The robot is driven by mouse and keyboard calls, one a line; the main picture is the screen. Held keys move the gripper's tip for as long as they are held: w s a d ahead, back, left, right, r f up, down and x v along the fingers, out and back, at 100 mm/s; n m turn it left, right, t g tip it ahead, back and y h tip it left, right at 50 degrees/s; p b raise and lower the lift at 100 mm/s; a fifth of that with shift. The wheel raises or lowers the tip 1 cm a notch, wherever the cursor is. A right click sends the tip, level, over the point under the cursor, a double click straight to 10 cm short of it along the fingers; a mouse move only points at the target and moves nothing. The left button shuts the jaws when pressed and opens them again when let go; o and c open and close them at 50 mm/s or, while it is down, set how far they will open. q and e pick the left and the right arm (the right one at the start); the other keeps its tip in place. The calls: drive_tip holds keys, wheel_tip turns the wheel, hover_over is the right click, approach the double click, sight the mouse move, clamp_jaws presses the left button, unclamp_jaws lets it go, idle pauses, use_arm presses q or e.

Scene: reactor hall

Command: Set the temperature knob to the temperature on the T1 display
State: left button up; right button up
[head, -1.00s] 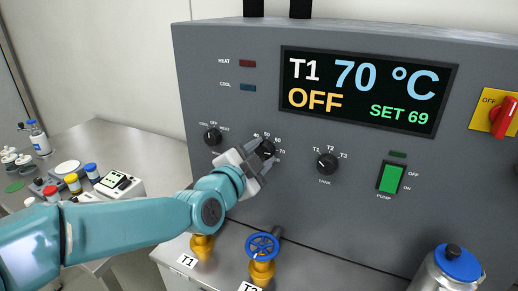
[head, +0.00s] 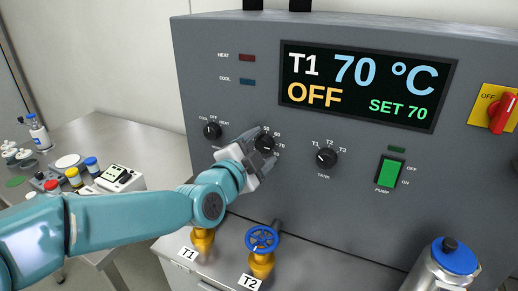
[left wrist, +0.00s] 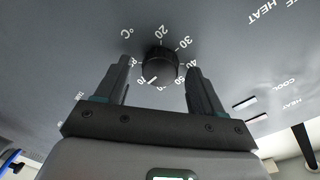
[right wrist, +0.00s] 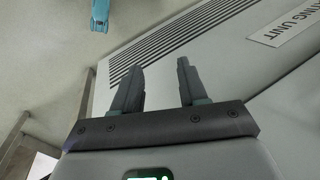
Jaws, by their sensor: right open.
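The T1 display (head: 366,86) reads T1, 70 °C, OFF and SET 70. The temperature knob (head: 264,143) is a round black dial with a numbered scale; it also shows in the left wrist view (left wrist: 160,62). Its white mark points toward the lower part of the scale there, around the 60 and 70 labels. My left gripper (head: 258,160) is at the knob. In the left wrist view (left wrist: 160,82) its fingers are spread on either side of the knob, with gaps between. My right gripper (right wrist: 156,82) is open and empty, away from the knob.
The heat/cool knob (head: 212,131) is left of my left gripper, and the tank knob (head: 326,158) is right. Beyond are the green pump switch (head: 390,173) and red main switch (head: 503,113). A blue valve wheel (head: 262,239) stands below. A vented grey housing (right wrist: 190,45) faces my right gripper.

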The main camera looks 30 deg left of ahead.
use_arm(q)
drive_tip(key=s, duration=1.6)
drive_tip(key=shift+s+r, duration=0.15)
drive_tip(key=shift+r, duration=0.3)
drive_tip(key=shift+s, duration=0.1)
